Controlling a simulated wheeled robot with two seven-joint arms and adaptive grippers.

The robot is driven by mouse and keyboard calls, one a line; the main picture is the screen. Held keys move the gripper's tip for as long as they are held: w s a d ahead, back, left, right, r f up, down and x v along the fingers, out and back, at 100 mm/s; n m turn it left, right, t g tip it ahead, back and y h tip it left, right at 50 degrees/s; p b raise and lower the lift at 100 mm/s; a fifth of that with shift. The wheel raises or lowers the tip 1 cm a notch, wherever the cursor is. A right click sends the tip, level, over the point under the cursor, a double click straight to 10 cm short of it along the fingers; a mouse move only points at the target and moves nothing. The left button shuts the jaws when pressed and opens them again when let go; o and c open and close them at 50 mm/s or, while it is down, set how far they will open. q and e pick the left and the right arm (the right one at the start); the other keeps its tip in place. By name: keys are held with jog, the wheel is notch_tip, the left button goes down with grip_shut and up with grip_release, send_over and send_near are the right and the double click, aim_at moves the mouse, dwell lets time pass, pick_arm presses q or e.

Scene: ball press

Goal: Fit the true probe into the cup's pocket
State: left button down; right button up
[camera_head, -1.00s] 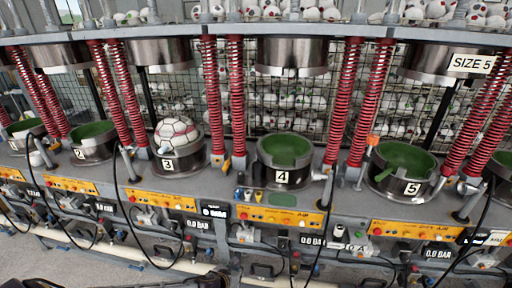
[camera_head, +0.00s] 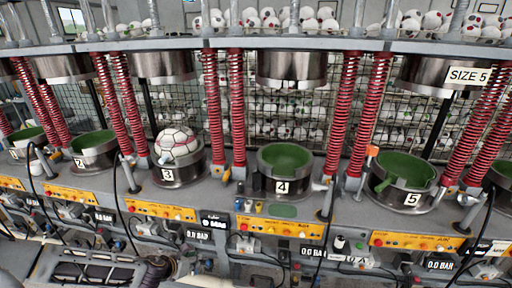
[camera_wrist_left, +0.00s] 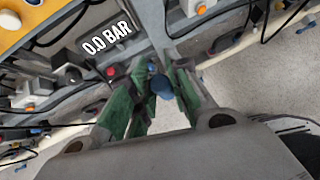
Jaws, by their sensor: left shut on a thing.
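My left gripper (camera_head: 158,268) is low at the left of the head view, in front of the machine's lower panel and below cup 3. In the left wrist view its green-padded fingers (camera_wrist_left: 158,92) are closed around a small blue rounded thing (camera_wrist_left: 162,86); I cannot tell whether this is the true probe. Cup 4 (camera_head: 284,160) is green inside, empty, with a notch in its front rim. I cannot tell which pocket is meant. Small coloured pieces (camera_head: 248,206) stand beside a green pad (camera_head: 282,210) before cup 4. My right gripper is not in view.
A ball (camera_head: 176,142) sits in cup 3 (camera_head: 181,174). Red springs (camera_head: 237,110) and metal press heads (camera_head: 291,68) stand around and over the cups. Black hoses hang in front of the orange panels (camera_head: 280,226). The ledge before cup 4 has some free room.

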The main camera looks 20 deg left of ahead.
pick_arm(q)
jog(key=w+a+r+m+h+p, duration=0.1)
jog(key=w+a+r, duration=0.5)
jog(key=a+r, duration=0.45)
jog(key=w+a+r, duration=0.5)
jog(key=a+r, duration=0.4)
jog(key=r, duration=0.3)
jog(key=w+d+r+m+g+h, duration=0.1)
jog(key=w+d+r+m+h, duration=0.4)
jog(key=w+d+r, duration=1.25)
jog(key=s+d+f, duration=0.3)
jog(key=s+d, duration=0.3)
jog(key=shift+s+m+y, duration=0.3)
jog(key=shift+m+y, duration=0.1)
jog(key=shift+d, duration=0.1)
